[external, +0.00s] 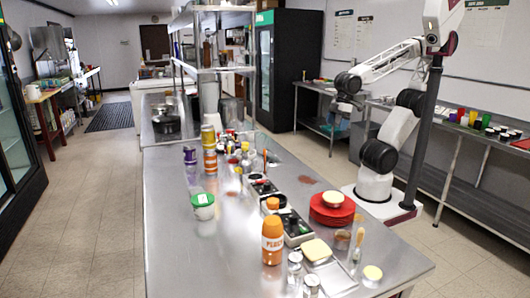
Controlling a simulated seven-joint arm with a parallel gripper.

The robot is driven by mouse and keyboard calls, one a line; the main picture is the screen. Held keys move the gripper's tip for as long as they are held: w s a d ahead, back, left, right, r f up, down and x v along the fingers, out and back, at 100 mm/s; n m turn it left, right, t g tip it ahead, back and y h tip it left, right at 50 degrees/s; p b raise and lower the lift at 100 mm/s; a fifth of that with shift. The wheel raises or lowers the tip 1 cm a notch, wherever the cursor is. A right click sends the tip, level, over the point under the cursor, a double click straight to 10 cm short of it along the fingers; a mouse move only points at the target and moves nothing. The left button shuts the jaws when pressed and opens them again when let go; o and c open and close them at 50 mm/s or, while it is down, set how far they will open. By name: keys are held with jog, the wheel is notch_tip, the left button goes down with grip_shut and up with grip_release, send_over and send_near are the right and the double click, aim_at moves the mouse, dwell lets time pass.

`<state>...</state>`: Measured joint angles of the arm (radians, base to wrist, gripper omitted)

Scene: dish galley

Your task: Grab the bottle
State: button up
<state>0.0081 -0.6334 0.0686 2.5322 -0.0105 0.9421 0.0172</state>
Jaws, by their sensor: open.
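A large orange bottle (272,243) with a white label band stands upright near the front of the steel table. Another orange bottle (210,161) with a pale band stands farther back, with a yellow bottle (208,135) behind it. A purple container (190,156) is left of these. My gripper (345,103) is raised at the upper right, beyond the table's right side and well apart from every bottle. It is small and dark in this view; it is open, and I see nothing held.
The steel table (175,245) has clear room along its left side. A shelf rack (215,68) rises at the back.

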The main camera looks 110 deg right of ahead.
jog(key=c, duration=0.6)
jog(key=shift+o, duration=0.2)
jog(key=w+a+n+t+y, duration=0.1)
jog(key=w+a+t, duration=0.4)
jog(key=w, duration=1)
jog(key=w+a+n+t+y, duration=0.15)
jog(key=w+a, duration=0.45)
jog(key=w, duration=0.8)
jog(key=w+a+f+n+t+y, duration=0.1)
jog(key=w+a+f+y, duration=0.1)
jog(key=w+a, duration=0.3)
jog(key=w+a+f+n+t+y, duration=0.2)
jog(key=w+a, duration=0.3)
jog(key=a, duration=0.6)
jog(key=w+a+f+n+t+y, duration=0.2)
jog(key=w+a+y, duration=0.2)
jog(key=w+a, duration=0.2)
jog(key=shift+a+f, duration=0.4)
jog(key=shift+a, duration=0.85)
jog(key=shift+y, duration=0.25)
jog(key=shift+x, duration=1.25)
